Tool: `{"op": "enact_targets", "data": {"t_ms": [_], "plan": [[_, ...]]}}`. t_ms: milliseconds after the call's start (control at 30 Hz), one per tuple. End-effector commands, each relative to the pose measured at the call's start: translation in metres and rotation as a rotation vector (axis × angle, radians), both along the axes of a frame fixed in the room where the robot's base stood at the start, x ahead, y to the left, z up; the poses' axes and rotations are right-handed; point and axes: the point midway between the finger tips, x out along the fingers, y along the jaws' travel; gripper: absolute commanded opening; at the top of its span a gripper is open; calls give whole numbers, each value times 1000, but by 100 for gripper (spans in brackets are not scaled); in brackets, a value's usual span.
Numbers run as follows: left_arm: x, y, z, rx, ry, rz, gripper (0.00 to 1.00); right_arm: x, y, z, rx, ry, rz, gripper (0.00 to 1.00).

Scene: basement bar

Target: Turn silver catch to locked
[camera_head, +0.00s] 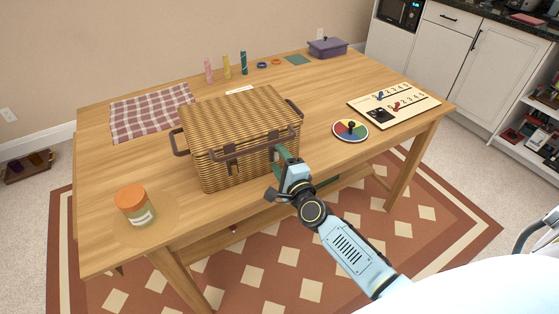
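A closed wicker picnic basket (240,130) stands on the wooden table, its front facing me. A dark catch (231,160) shows on the left part of its front. No clearly silver catch can be made out; the right part of the front is partly hidden by my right gripper. My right gripper (284,158) is at the basket's front right, close against it, its arm coming in from the lower right. I cannot tell whether it touches the basket or how far its fingers are apart. My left gripper is not in view.
An orange-lidded jar (134,205) stands at the table's front left. A checked cloth (152,112) lies behind left. A colored spinner disc (350,131) and a number board (394,105) lie to the right.

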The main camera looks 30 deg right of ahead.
Motion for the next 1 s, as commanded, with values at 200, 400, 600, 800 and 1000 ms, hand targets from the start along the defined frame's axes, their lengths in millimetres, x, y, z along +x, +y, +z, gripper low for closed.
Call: {"op": "enact_targets", "data": {"t_ms": [200,400,600,800,1000], "plan": [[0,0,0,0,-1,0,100,-2,0,0,-1,0,0,58],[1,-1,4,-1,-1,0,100,-24,1,0,-1,2,0,58],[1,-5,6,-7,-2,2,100,-68,3,-1,-2,4,2,58],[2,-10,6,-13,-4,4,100,-107,5,-1,-1,2,1,58],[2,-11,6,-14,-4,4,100,-129,5,-1,-1,1,0,58]]}}
